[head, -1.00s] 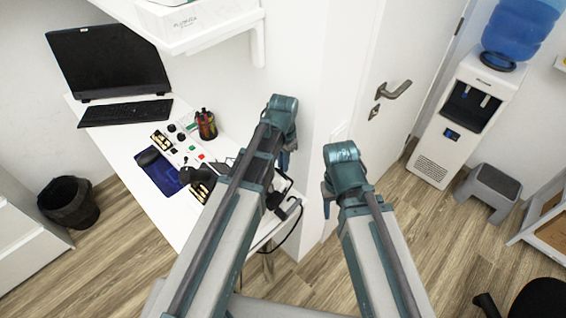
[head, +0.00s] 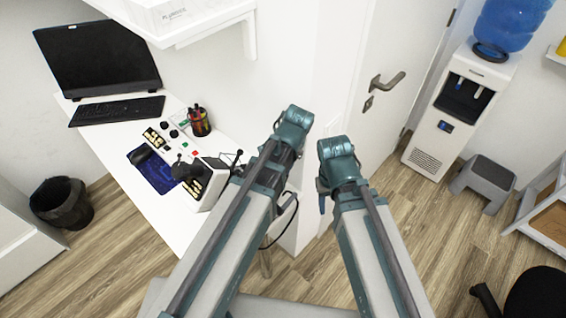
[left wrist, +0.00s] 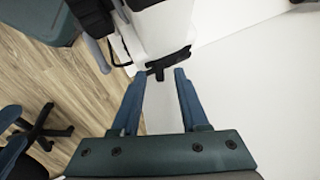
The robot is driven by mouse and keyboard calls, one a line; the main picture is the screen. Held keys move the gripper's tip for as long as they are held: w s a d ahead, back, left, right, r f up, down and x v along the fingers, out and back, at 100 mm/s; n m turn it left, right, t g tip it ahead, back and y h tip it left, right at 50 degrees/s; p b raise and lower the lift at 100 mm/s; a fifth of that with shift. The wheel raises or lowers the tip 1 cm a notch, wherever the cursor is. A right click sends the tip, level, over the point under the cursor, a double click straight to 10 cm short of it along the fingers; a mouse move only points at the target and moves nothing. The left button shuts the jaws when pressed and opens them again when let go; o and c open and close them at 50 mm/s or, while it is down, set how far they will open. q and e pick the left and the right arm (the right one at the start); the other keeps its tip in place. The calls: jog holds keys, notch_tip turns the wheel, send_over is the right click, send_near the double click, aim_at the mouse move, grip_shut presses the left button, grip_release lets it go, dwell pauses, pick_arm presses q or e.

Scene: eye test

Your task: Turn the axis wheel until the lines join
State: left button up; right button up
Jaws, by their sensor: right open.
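A white desk instrument with black parts (head: 207,188) stands at the desk's near edge, partly hidden by my left arm. I cannot make out the axis wheel or the lines on it. In the left wrist view my left gripper (left wrist: 160,75) is open, its two blue fingers apart. A white body with a black fitting (left wrist: 168,62) lies just beyond the fingertips. I see nothing held between them. In the head view my left gripper is hidden behind its arm. My right gripper (head: 323,195) hangs below its arm, right of the desk, only partly visible, open and apart from the instrument.
The white desk (head: 112,150) bears a black screen (head: 97,58), a keyboard (head: 118,110), a pen cup (head: 200,122) and a blue mat (head: 160,176). A shelf (head: 200,32) overhangs it. A water cooler (head: 462,110) and grey stool (head: 484,180) stand right. Floor between is open.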

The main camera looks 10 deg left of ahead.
pick_arm(q)
jog(key=shift+r, duration=0.15)
jog(key=p+v, duration=1.3)
jog(key=shift+r, duration=0.3)
jog(key=shift+s, duration=0.1)
